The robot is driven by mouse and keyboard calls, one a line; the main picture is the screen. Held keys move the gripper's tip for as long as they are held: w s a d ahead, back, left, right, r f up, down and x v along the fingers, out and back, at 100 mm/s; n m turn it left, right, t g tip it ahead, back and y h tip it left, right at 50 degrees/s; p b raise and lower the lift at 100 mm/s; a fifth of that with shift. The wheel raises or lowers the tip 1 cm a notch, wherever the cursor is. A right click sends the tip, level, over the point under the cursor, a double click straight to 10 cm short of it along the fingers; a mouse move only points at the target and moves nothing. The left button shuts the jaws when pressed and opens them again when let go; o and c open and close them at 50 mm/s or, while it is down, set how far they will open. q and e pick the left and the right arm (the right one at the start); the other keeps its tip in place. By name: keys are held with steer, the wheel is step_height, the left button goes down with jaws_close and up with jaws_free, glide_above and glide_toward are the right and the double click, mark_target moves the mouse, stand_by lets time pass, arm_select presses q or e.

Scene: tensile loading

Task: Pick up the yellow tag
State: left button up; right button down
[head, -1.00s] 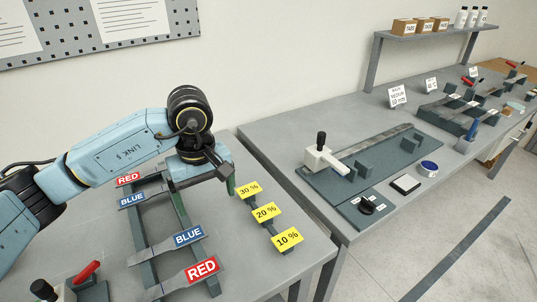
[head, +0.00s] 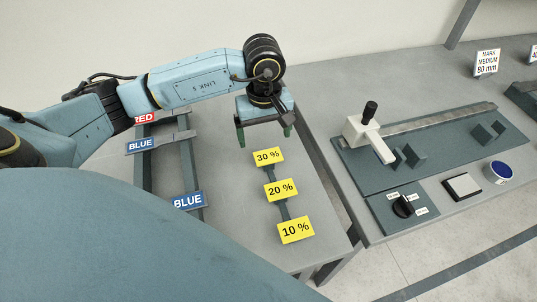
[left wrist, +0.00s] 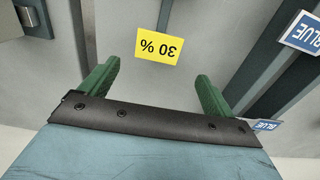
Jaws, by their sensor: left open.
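Three yellow tags stand in a row on a thin dark strip on the near table: "30 %" (head: 268,156), "20 %" (head: 280,190) and "10 %" (head: 296,230). My left gripper (head: 264,134) is open and empty, its green fingers pointing down just beyond the "30 %" tag. In the left wrist view, the "30 %" tag (left wrist: 159,46) appears upside down, beyond and between the two spread fingertips (left wrist: 158,70), not touched by them. The other two yellow tags are not in the left wrist view. My right gripper is not in view.
A dark rack with blue tags (head: 188,201) and a red tag (head: 145,118) stands left of the yellow tags. A dark plate (head: 375,180) with a white-and-black clamp lies on the right table, across a gap. A large blue-grey part of mine covers the lower left.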

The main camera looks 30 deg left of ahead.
mark_target(267, 154)
arm_select(q)
steer(key=f, duration=0.4)
steer(key=shift+w+d+f+p, duration=0.1)
steer(key=shift+d+f+p, duration=0.05)
steer(key=shift+d+p, duration=0.15)
steer(key=shift+f, duration=0.5)
steer(key=shift+f+b, duration=0.25)
steer(key=shift+b, duration=0.2)
steer(key=c, duration=1.1)
steer(key=shift+o, duration=0.2)
steer(key=shift+r, duration=0.1)
